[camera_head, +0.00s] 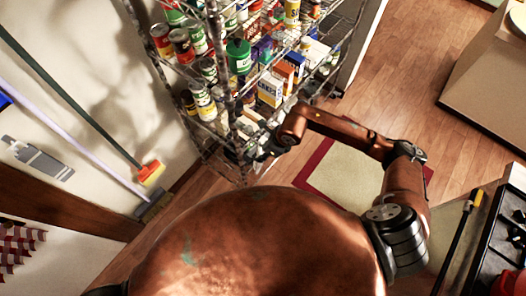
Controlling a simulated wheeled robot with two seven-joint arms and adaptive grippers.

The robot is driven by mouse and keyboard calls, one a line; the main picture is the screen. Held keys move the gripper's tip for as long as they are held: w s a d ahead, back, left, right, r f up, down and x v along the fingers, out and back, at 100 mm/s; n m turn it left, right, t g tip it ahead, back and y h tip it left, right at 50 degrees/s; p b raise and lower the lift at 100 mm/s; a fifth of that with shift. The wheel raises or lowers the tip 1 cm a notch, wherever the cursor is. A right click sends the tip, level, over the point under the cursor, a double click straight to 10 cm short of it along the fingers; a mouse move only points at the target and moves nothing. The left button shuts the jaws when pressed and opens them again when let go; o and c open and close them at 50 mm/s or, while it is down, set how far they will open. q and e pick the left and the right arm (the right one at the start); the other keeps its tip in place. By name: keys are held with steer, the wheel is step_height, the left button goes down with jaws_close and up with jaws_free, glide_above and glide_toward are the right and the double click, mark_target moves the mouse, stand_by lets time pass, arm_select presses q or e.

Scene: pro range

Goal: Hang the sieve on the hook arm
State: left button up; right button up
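My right arm reaches in from the right, and its gripper (258,150) is at the lower part of the wire shelf rack (216,45), close to the rack's front post. The gripper is small and cluttered against the shelf, so I cannot tell whether its fingers are open or shut, or whether it holds anything. I cannot make out a sieve or a hook arm for certain. My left gripper is not in view.
The rack holds several cans and boxes, including a green can (239,56). A broom (151,173) and another long-handled tool lean by the left wall. A bordered rug (345,178) lies on the wooden floor. A dark-topped unit (497,245) stands at lower right.

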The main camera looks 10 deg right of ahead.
steer(key=v, duration=1.2)
